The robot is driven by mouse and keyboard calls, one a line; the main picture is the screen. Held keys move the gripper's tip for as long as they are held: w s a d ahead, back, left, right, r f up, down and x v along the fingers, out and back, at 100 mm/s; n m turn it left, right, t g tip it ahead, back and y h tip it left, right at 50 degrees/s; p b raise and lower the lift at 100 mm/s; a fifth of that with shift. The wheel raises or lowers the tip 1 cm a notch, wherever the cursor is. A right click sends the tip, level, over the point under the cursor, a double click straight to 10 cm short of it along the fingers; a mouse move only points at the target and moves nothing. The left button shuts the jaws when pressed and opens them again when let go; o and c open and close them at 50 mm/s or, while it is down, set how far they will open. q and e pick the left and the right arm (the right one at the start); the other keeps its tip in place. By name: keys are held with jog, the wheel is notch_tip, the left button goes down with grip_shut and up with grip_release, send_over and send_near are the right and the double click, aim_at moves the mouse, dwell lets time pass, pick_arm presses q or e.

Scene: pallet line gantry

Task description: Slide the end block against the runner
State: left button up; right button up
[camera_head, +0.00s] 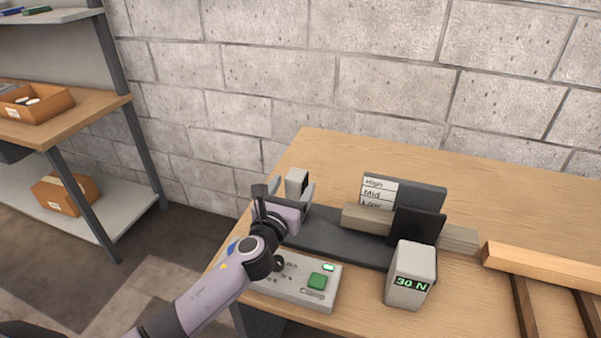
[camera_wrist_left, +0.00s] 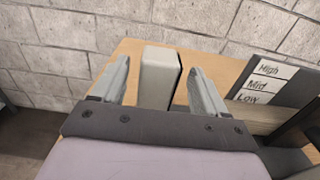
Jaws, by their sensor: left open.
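A pale grey upright block (camera_head: 297,182), which looks like the end block, stands at the left end of the dark base on the table. In the left wrist view the block (camera_wrist_left: 160,76) stands between the two fingers, with a visible gap on each side. My left gripper (camera_head: 288,189) is open around it, not clamped on it. A grey-brown wooden bar (camera_head: 367,218), probably the runner, lies across the dark base (camera_head: 340,242) to the right, apart from the block. Its middle is hidden behind a dark plate. My right gripper is not in view.
A control box (camera_head: 296,283) with a green button sits at the front edge. A grey meter (camera_head: 411,274) reads 30 N. A High/Mid/Low board (camera_head: 400,194) stands behind the bar. A wooden frame (camera_head: 540,268) lies at right. The back of the table is clear.

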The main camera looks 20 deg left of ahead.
aim_at(299, 175)
pick_arm(q)
jog(key=shift+w+d+b, duration=0.1)
jog(key=shift+w+b, duration=0.3)
jog(key=shift+w, duration=2.2)
grip_shut()
jog(key=d+b, duration=0.1)
jog(key=d, duration=0.8)
jog(key=shift+s+d, duration=0.2)
grip_release()
jog(key=shift+d, duration=0.1)
